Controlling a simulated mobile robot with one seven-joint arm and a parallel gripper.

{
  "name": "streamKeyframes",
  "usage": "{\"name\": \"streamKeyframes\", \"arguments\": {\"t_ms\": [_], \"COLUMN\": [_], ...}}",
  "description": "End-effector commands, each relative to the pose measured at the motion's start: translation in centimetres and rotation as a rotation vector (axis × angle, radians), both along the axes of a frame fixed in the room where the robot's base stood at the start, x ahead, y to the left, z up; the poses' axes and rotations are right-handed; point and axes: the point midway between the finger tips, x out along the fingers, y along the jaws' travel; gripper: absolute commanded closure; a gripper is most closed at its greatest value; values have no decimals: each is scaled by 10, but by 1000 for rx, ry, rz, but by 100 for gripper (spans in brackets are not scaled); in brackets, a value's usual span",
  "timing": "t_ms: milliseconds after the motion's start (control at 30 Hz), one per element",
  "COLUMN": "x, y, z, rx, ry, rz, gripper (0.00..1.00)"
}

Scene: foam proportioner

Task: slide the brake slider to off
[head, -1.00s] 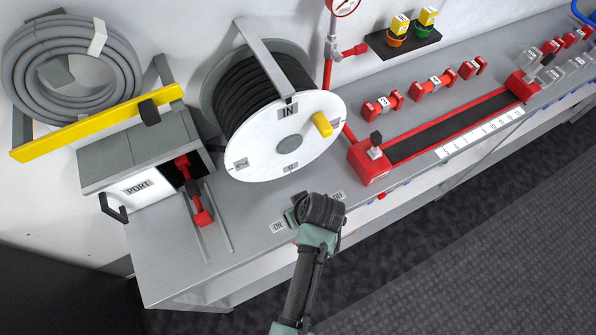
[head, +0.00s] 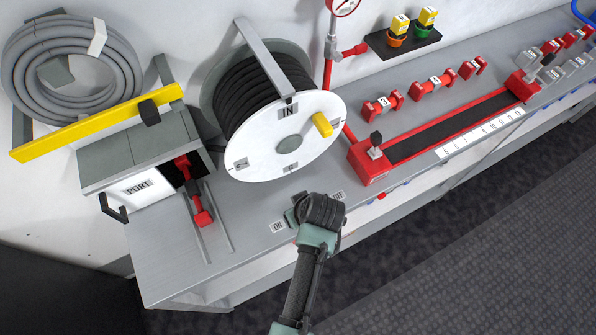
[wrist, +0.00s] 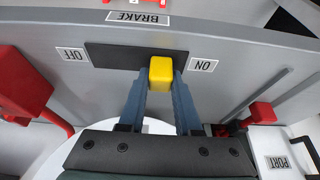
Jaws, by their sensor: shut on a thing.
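The brake slider's yellow knob (wrist: 161,72) stands in a dark slot plate (wrist: 112,56) in the wrist view, nearer the ON end than the OFF end. The ON label (wrist: 204,65) is at the right of the plate and the OFF label (wrist: 72,54) at the left. A BRAKE label (wrist: 138,17) lies above the plate. My gripper (wrist: 161,80) is shut on the knob, one finger on each side. In the head view my gripper (head: 298,212) is over the bench's front part, between the ON label (head: 278,227) and OFF label (head: 338,195), hiding the knob.
The white hose reel (head: 268,150) stands just behind my gripper. A red-ended track (head: 372,165) lies to the right. The PORT box (head: 140,185) with a red handle in a slot is to the left. The bench's front edge is close.

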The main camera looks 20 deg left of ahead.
Motion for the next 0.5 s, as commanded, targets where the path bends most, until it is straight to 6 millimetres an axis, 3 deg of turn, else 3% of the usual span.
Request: {"name": "streamKeyframes", "arguments": {"t_ms": [367,500], "x": [1,19], "y": [-1,-14], "z": [0,-2], "rx": [-1,-1], "ry": [1,-3], "rz": [-1,-6], "gripper": [100,100]}}
